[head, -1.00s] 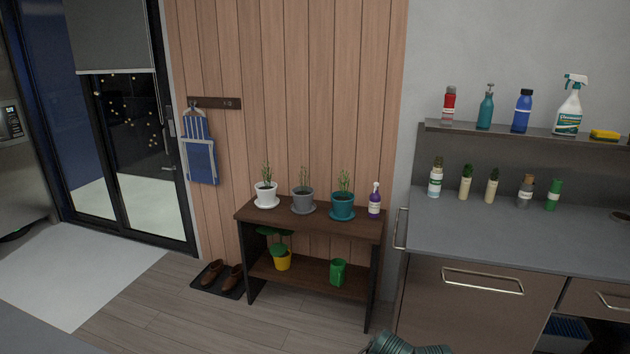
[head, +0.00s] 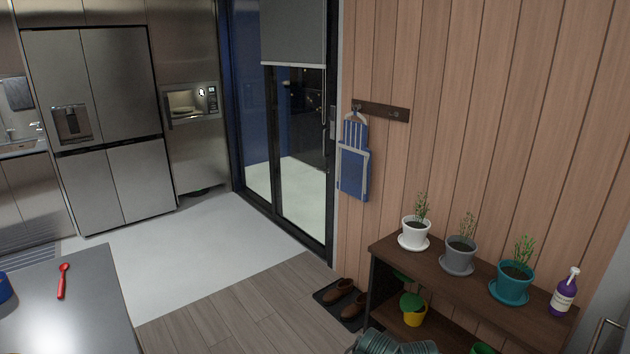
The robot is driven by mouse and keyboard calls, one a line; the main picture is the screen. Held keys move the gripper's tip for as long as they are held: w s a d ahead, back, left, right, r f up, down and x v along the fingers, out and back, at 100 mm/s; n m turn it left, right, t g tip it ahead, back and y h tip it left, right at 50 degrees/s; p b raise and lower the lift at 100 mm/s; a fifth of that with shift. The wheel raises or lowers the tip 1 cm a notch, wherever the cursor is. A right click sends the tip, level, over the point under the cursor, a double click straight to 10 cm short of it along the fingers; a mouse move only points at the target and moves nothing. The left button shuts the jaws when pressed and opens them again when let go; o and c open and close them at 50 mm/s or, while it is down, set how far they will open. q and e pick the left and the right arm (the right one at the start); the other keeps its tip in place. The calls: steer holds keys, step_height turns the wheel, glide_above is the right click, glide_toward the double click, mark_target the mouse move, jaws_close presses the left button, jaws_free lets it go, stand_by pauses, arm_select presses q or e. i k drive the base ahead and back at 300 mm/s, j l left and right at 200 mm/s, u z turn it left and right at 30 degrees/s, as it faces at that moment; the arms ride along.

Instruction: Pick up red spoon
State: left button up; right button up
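The red spoon (head: 62,281) lies flat near the far edge of a grey counter (head: 95,300) at the lower left of the head view. Its small bowl end points away from me and its handle points toward me. Neither of my grippers shows in this view, and nothing touches the spoon.
A blue object (head: 4,288) stands left of the spoon, cut by the frame edge. A wooden shelf (head: 430,268) with several potted plants and a purple bottle (head: 564,292) stands right. Shoes (head: 342,292) lie on a mat. White floor (head: 185,265) is clear beyond the counter.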

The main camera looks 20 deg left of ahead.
mark_target(60, 293)
steer(key=i+j+u, duration=0.1)
steer(key=i+u, duration=0.8)
steer(key=i, duration=0.15)
steer(key=i+u, duration=0.15)
steer(key=i, duration=0.45)
steer(key=i+u, duration=0.15)
steer(key=i, duration=0.45)
steer(key=i+l+u, duration=0.1)
steer(key=i, duration=0.5)
steer(key=i+l+u, duration=0.15)
steer(key=i+u, duration=0.2)
steer(key=i, duration=0.25)
steer(key=u, duration=3.7)
